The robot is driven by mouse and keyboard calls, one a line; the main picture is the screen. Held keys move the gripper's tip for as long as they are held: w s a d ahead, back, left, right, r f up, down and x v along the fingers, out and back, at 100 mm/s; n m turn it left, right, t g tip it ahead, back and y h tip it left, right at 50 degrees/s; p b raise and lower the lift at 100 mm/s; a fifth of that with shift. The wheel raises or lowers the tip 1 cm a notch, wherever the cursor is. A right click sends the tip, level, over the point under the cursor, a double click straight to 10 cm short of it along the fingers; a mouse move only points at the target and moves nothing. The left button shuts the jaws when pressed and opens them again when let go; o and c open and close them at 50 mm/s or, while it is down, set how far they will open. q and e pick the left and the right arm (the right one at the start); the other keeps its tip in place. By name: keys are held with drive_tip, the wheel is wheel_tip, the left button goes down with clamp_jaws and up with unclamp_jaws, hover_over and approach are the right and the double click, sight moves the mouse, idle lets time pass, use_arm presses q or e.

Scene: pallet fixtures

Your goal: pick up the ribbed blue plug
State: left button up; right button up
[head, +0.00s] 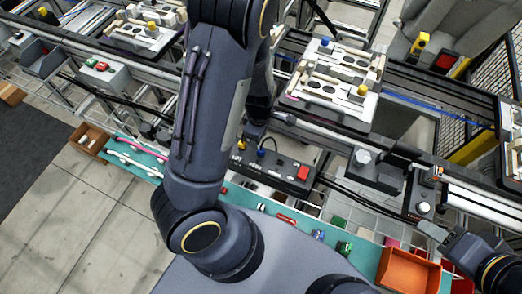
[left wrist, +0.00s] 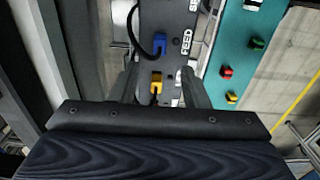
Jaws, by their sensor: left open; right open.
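A blue plug (head: 261,152) sits on the dark control box (head: 285,172), beside a yellow plug (head: 240,144). Ribs are too small to tell. My left gripper (left wrist: 160,84) is open above the box, its fingers either side of the yellow plug; the blue plug is farther out. My right gripper (head: 434,234) is open at the lower right, far from the plugs.
A teal shelf (head: 275,207) with small coloured parts runs along the front of the box. An orange bin (head: 408,271) stands at the lower right. Pallet fixtures (head: 335,82) and rails lie behind. My left arm covers much of the middle.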

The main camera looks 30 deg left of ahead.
sight(261, 150)
use_arm(q)
drive_tip(key=f, duration=0.6)
drive_tip(key=shift+w+d+f, duration=0.1)
drive_tip(key=shift+d+f, duration=0.15)
drive_tip(key=shift+f, duration=0.15)
clamp_jaws()
